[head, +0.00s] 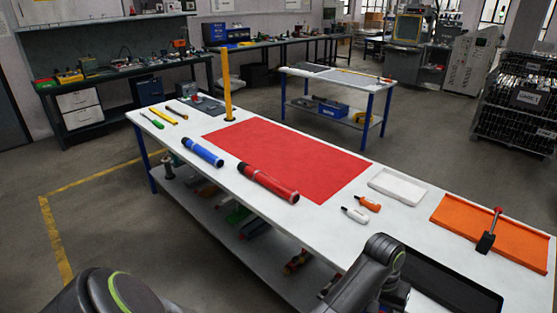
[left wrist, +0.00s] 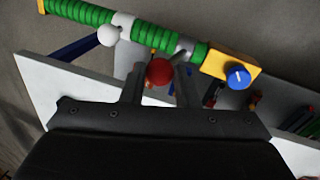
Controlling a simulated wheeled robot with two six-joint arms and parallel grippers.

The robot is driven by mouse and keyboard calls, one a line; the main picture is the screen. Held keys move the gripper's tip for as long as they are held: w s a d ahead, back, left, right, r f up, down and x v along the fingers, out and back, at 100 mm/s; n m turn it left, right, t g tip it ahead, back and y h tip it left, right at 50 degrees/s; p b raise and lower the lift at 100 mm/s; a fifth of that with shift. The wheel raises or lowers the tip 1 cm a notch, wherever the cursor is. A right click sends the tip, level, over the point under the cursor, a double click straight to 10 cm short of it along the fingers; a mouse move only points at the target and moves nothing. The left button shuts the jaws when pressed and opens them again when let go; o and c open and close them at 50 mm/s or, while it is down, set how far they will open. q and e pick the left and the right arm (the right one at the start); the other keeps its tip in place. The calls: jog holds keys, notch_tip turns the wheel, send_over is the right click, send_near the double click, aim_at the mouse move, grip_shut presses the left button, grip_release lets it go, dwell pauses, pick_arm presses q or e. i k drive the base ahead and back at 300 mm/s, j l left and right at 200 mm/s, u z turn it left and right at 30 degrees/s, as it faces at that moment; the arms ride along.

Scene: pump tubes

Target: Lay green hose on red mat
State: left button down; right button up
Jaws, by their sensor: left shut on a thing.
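In the left wrist view the green hose (left wrist: 152,34) is a ribbed tube with a white collar and white ball, ending at the right in a yellow block with a blue knob (left wrist: 238,75). My left gripper (left wrist: 159,78) is shut on it, with a red ball showing between the fingers; the exact contact is hard to make out. The hose slants across the top of that view and runs out of it at upper left. I cannot make it out in the head view. The red mat (head: 290,150) lies flat on the white table. My right gripper is in neither view.
A blue tube (head: 202,152) and a red tube (head: 268,183) lie along the mat's front side. A yellow post (head: 227,85) stands at its far left. White (head: 355,215) and orange bottles, a white tray (head: 397,187) and an orange tray (head: 470,225) are to the right. The mat's middle is bare.

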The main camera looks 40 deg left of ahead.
aim_at(283, 147)
jog(key=j+z, duration=0.1)
jog(key=j, duration=0.6)
jog(key=j+z, duration=0.15)
jog(key=j, duration=0.5)
jog(key=k+j+z, duration=0.1)
jog(key=j, duration=0.6)
jog(key=k+j+z, duration=0.15)
jog(key=j, duration=0.5)
jog(key=k+j+z, duration=0.1)
jog(key=j, duration=0.55)
jog(key=k+j+z, duration=0.1)
jog(key=j, duration=0.55)
jog(key=k+j+z, duration=0.15)
jog(key=j, duration=0.5)
jog(key=k+j+z, duration=0.1)
jog(key=k+j, duration=0.15)
jog(key=j, duration=0.35)
